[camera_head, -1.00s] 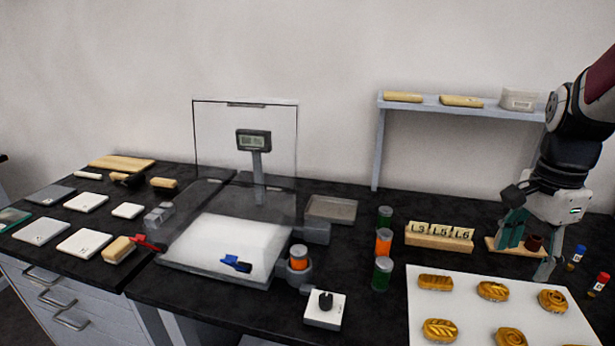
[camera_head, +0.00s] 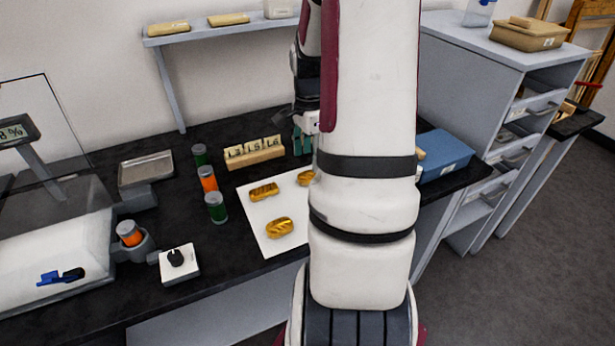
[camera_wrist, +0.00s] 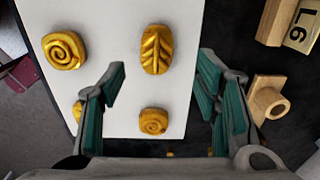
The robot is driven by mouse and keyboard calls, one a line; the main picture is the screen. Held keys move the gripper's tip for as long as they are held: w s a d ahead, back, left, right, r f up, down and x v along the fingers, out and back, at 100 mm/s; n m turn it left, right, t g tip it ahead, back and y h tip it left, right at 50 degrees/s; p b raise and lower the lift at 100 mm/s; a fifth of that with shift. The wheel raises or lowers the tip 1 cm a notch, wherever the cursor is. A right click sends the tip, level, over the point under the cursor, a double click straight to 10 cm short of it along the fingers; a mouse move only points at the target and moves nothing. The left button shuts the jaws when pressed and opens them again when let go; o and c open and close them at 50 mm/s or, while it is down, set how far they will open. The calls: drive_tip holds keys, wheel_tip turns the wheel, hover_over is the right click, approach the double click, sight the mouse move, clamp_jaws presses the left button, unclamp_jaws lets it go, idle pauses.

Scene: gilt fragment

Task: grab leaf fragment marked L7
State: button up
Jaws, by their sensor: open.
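Several gold fragments lie on a white sheet (camera_wrist: 190,20). In the wrist view a fragment with a leaf-vein relief (camera_wrist: 156,49) lies just beyond and between the fingertips. A square spiral fragment (camera_wrist: 64,50) is to its left, and a smaller spiral one (camera_wrist: 153,122) lies between the fingers, nearer the palm. My gripper (camera_wrist: 162,75) is open, with teal pads, and holds nothing. I cannot read an L7 mark on any fragment.
A wooden piece with a round hole (camera_wrist: 268,100) is near the right finger. Colored jars (camera_head: 208,180) stand left of the sheet.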

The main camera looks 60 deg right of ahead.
drive_tip(key=shift+s+a+f, duration=0.1)
drive_tip(key=shift+f, duration=1.25)
drive_tip(key=shift+a+f, duration=0.1)
drive_tip(key=shift+f, duration=1.25)
drive_tip(key=shift+c, duration=0.3)
drive_tip(key=c, duration=1)
